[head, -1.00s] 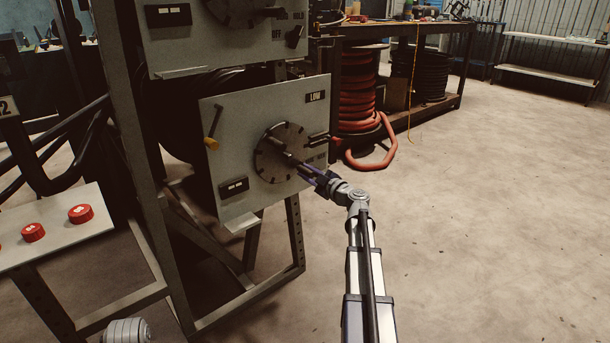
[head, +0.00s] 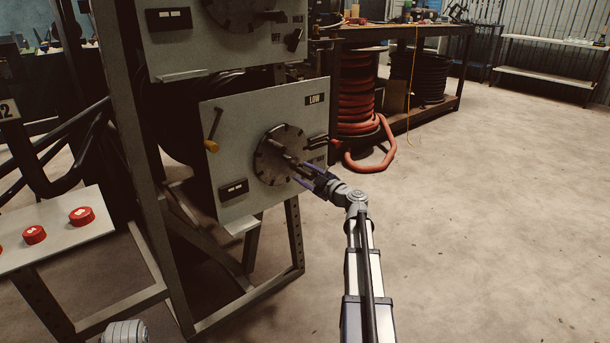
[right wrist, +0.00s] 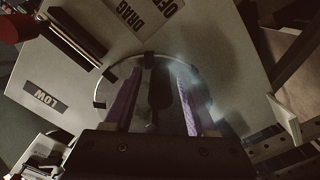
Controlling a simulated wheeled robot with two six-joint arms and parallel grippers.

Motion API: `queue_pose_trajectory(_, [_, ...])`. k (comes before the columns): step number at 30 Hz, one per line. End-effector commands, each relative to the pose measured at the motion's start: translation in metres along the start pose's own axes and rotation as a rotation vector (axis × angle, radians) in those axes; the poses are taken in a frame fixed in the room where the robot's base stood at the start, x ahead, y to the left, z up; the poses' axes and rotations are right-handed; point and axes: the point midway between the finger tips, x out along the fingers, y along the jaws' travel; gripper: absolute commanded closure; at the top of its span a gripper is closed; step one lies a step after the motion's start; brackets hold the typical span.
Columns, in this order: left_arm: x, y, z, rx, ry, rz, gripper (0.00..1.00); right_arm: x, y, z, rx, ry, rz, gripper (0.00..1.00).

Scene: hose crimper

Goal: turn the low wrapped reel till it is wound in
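The low panel (head: 232,130), a grey plate marked LOW, carries a round dark disc (head: 266,165) with a crank handle (head: 283,155) sticking out toward me. The handle also shows in the right wrist view (right wrist: 160,88), in front of the disc. My right gripper (head: 301,174) is at the handle's near end. In the right wrist view its purple fingers (right wrist: 158,95) stand on both sides of the handle, with narrow gaps showing, so it looks open around it. The wrapped reel behind the panel is mostly hidden in shadow.
A yellow-handled lever (head: 213,130) sticks out at the panel's left edge. An upper panel (head: 215,45) sits above on the same dark frame. Red buttons (head: 81,216) are on a white board at the left. A red hose reel (head: 357,95) stands behind. The floor at right is clear.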

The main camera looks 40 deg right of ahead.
Motion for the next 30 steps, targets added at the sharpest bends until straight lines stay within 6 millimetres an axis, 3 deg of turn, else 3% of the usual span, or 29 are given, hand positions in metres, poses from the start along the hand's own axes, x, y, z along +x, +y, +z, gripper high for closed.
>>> queue_pose_trajectory(8, [0.001, 0.000, 0.000, 0.000, 0.000, 0.000, 0.51, -0.006, 0.000, 0.001, -0.002, -0.003, 0.002, 0.44])
queue_pose_trajectory(21, [0.001, 0.000, 0.000, 0.000, 0.000, 0.000, 0.51, -0.069, -0.001, 0.000, -0.001, -0.003, 0.002, 0.44])
queue_pose_trajectory(30, [0.001, 0.000, 0.000, 0.000, 0.000, 0.000, 0.51, -0.078, -0.001, 0.000, -0.001, -0.001, 0.000, 0.44])
